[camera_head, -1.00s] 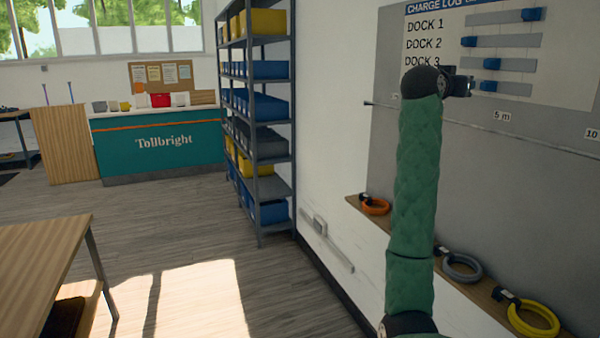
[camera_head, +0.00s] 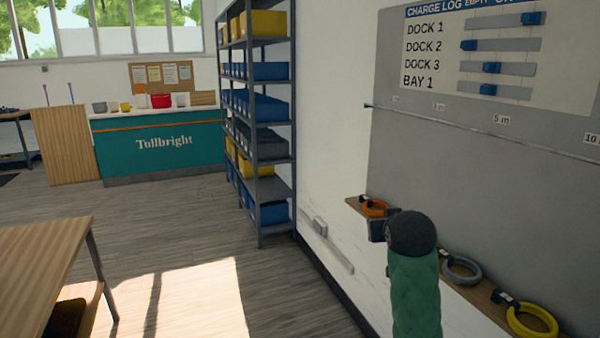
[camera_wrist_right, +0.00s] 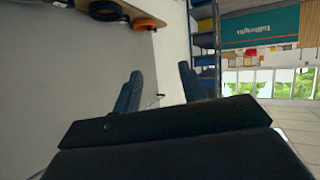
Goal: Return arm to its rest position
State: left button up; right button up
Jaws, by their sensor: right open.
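My right arm, in a green quilted sleeve, stands at the lower right of the head view, in front of the wall shelf. My right gripper (camera_wrist_right: 160,88) shows two dark fingers spread apart with nothing between them in the right wrist view. In the head view only a dark part of that gripper (camera_head: 377,230) shows, left of the black wrist joint and just below the orange ring lock (camera_head: 374,208). The charge log board (camera_head: 490,58) is on the wall above, with blue sliders in its rows. My left gripper is out of view.
A narrow wooden wall shelf (camera_head: 478,292) carries the orange, grey (camera_head: 461,269) and yellow (camera_head: 532,320) ring locks. A metal rack with bins (camera_head: 257,125) stands left of the wall. A wooden table (camera_head: 40,262) is at lower left. The floor between is clear.

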jog(key=s+a+f+n+g+y, duration=0.1)
jog(key=s+a+f+g, duration=0.15)
jog(key=s+f, duration=0.8)
jog(key=s+a+f+g+y+p, duration=0.1)
jog(key=s+a+f+g, duration=0.15)
jog(key=s+f, duration=0.85)
jog(key=s+a+f+n+g+y, duration=0.1)
jog(key=s+a+f+g, duration=0.15)
jog(key=s+f, duration=0.9)
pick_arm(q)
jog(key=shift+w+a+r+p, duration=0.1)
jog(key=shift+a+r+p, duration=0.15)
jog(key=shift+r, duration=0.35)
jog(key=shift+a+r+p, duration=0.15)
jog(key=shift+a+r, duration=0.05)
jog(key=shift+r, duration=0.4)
pick_arm(e)
jog(key=s+f+g, duration=0.3)
jog(key=s+f, duration=0.6)
jog(key=s, duration=0.2)
jog(key=shift+s+d, duration=0.35)
